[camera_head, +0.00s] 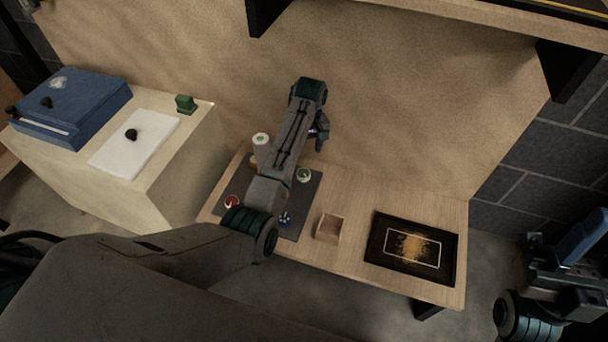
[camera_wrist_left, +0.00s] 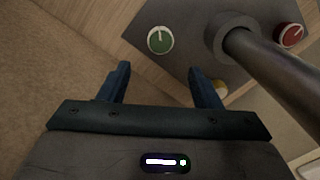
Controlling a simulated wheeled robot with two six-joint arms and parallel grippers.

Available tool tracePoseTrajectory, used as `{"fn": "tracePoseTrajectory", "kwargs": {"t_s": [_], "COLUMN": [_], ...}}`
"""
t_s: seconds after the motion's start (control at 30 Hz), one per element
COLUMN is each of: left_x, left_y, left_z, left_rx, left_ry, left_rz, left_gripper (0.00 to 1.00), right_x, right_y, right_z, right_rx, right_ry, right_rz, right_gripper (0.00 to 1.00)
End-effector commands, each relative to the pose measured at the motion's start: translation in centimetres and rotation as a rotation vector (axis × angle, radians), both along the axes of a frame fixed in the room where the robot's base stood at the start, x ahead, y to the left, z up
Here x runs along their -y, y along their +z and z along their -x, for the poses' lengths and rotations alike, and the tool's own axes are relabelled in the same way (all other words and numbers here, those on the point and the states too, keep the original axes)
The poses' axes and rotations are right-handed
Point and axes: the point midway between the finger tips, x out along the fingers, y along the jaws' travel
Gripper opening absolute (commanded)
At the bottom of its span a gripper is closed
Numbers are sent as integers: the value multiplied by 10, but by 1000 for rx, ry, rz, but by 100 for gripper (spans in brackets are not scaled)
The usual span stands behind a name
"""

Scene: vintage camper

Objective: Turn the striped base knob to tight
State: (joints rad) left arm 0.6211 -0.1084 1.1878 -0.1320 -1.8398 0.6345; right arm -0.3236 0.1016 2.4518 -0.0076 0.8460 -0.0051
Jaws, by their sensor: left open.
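A dark grey base plate (camera_head: 313,196) lies on the wooden table and carries several round knobs. A green knob (camera_head: 304,175) is at its right, a red knob (camera_head: 231,202) at its left. A blue knob (camera_head: 285,218) with pale marks is at its near edge; I cannot tell for sure whether it is striped. The wrist view shows the green knob (camera_wrist_left: 160,40), the red knob (camera_wrist_left: 290,35) and part of a yellow knob (camera_wrist_left: 222,88). My left gripper (camera_head: 319,132) is open and empty above the table's far side; its fingers (camera_wrist_left: 160,72) are apart, touching no knob.
A grey post (camera_wrist_left: 270,60) rises from the plate close to my left gripper; its pale top (camera_head: 261,140) shows beside my arm. A small wooden box (camera_head: 329,228) and a black framed tray (camera_head: 374,246) stand to the right. My right gripper (camera_head: 590,236) is at the right edge.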

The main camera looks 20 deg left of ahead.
Motion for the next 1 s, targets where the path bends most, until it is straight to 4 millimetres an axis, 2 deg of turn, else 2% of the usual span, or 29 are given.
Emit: {"fn": "tracePoseTrajectory", "kwargs": {"t_s": [0.17,0.4,0.6,0.8,1.0], "left_x": [-1,-3,-4,-5,-5], "left_y": [-17,-64,-95,-107,-107], "left_z": [1,3,4,4,4], "left_rx": [-4,-4,-3,-1,-1], "left_ry": [7,6,5,5,5], "left_rz": [-1,-1,-1,0,0], "left_gripper": [58,58,58,58,58], "right_x": [0,1,1,2,2], "right_y": [-2,-8,-11,-10,-10], "right_z": [4,4,5,6,6], "right_rx": [31,62,87,98,97], "right_ry": [1,-1,-2,-3,-3], "right_rz": [-4,-15,-26,-31,-32], "right_gripper": [36,36,36,36,36]}}
